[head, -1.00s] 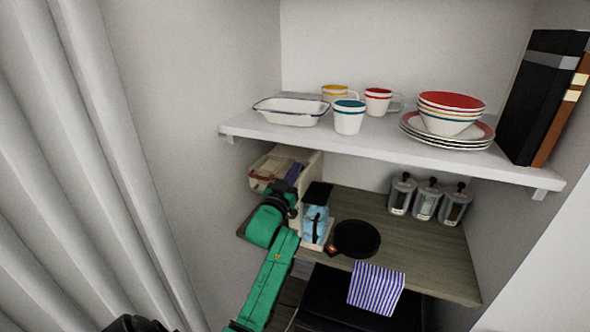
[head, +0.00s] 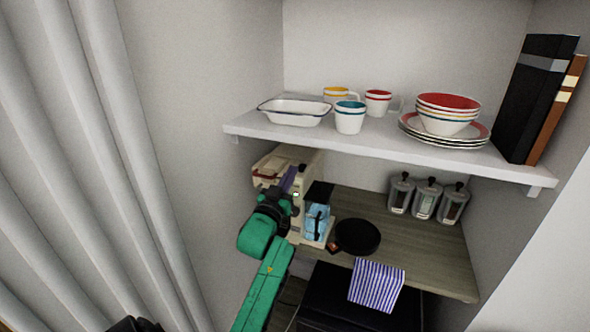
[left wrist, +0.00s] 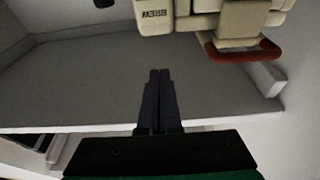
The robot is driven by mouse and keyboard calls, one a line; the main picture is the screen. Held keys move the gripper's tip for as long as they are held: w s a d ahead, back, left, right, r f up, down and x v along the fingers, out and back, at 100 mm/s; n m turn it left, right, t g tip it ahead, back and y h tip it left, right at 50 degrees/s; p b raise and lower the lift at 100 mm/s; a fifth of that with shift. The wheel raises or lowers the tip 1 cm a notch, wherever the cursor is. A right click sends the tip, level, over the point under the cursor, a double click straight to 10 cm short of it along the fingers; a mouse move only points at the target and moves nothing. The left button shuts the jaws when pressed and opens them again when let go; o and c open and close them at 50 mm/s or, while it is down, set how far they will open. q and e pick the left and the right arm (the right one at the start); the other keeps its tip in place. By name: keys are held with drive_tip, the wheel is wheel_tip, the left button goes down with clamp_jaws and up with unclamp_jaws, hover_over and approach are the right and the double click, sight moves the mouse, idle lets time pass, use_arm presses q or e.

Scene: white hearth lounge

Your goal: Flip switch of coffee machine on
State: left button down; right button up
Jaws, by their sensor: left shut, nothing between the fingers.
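In the left wrist view, the shut fingers (left wrist: 159,76) point toward the lettered cream body (left wrist: 190,20), with a gap in the picture. My right gripper is not in view.
A white shelf (head: 380,148) with cups, bowls and plates hangs above the counter. A black pan (head: 357,237) sits right of the machine. Several jars (head: 426,200) stand at the back right.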

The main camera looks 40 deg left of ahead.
use_arm(q)
drive_tip(key=s+f, duration=0.1)
drive_tip(key=s+d, duration=0.1)
drive_tip(key=s+f+b, duration=0.1)
drive_tip(key=s, duration=0.1)
drive_tip(key=shift+d+f, duration=0.15)
drive_tip(key=shift+f, duration=0.2)
drive_tip(key=shift+w, duration=0.1)
